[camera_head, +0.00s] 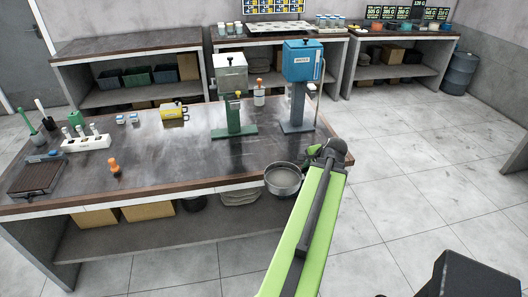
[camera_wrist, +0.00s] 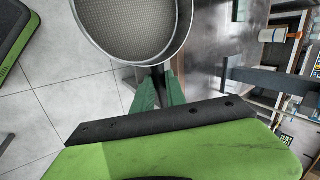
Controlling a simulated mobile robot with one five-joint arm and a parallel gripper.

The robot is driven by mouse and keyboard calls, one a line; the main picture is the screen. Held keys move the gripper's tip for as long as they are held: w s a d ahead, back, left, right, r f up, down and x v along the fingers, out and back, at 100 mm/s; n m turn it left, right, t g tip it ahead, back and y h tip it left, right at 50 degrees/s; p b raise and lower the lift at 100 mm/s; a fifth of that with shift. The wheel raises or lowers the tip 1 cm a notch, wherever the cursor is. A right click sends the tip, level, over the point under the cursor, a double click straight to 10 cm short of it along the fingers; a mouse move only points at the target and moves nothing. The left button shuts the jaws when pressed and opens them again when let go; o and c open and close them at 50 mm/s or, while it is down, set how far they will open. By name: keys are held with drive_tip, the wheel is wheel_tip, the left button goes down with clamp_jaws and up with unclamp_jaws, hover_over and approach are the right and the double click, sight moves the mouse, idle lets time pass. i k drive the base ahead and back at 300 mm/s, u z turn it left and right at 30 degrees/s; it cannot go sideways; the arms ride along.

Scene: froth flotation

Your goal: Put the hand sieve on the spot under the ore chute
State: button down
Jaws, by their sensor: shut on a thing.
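The hand sieve is a round metal pan with a mesh floor. In the head view its rim (camera_head: 284,190) is at the table's front edge, toward the right end. In the wrist view the sieve (camera_wrist: 135,30) fills the top middle, mesh facing the camera. My gripper (camera_head: 308,163) is shut on the sieve at its near side; green fingers also show in the wrist view (camera_wrist: 158,90). Two stand-mounted machines are on the table: a grey box on a green stand (camera_head: 231,80) and a blue box on a grey stand (camera_head: 302,62). I cannot tell which is the ore chute.
On the dark table (camera_head: 190,155) are a yellow device (camera_head: 173,111), an orange-topped bottle (camera_head: 259,93), a small orange-topped item (camera_head: 114,167), a white rack (camera_head: 87,143) and a dark tray (camera_head: 40,177). Bare tabletop lies in front of the two machines. Open floor lies to the right.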

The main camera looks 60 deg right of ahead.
sight(250, 152)
drive_tip(key=z, duration=0.25)
drive_tip(key=i, duration=1)
